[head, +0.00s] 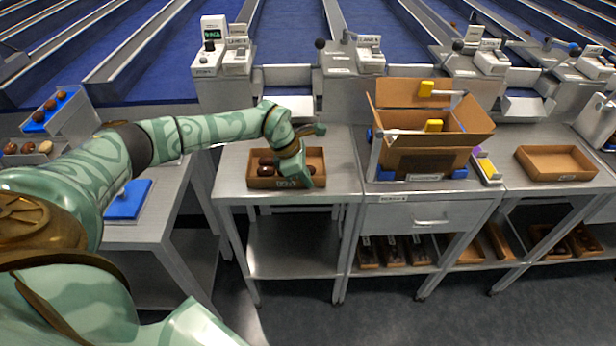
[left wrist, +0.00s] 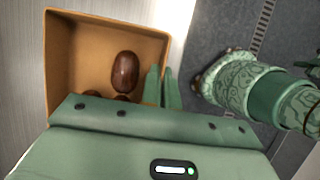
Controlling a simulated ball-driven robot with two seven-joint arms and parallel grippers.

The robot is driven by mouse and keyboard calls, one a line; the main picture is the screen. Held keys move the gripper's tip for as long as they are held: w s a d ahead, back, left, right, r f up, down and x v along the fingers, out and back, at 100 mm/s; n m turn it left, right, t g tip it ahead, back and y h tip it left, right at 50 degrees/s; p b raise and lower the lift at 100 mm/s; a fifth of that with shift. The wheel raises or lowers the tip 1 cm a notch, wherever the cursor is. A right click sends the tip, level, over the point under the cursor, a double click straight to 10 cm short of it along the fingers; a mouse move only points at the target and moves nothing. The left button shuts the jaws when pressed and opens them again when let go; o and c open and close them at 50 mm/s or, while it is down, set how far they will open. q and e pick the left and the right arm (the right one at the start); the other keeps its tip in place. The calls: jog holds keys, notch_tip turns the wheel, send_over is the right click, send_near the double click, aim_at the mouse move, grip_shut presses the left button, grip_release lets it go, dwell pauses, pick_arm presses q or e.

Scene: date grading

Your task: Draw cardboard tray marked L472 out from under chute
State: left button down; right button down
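The brown cardboard tray (head: 258,182) sits on the metal bench below a chute (head: 288,78). Its small front label is too blurred to read surely. Dark brown dates (left wrist: 125,72) lie inside it; some are partly hidden by my gripper's body in the left wrist view. My left gripper (head: 302,178) is at the right part of the tray's front wall. In the left wrist view, its two fingers (left wrist: 161,88) are close together, one on each side of the tray wall (left wrist: 168,50), shut on it.
A large open carton (head: 425,160) stands on the bench to the right, and another shallow tray (head: 556,163) lies farther right. A blue pad (head: 128,200) is on the left table. Open floor lies in front of the bench.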

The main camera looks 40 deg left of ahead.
pick_arm(q)
jog(key=shift+s, duration=0.1)
jog(key=c, duration=1.6)
grip_release()
jog(key=shift+d, duration=0.1)
jog(key=p+v, duration=0.3)
jog(key=v, duration=1.3)
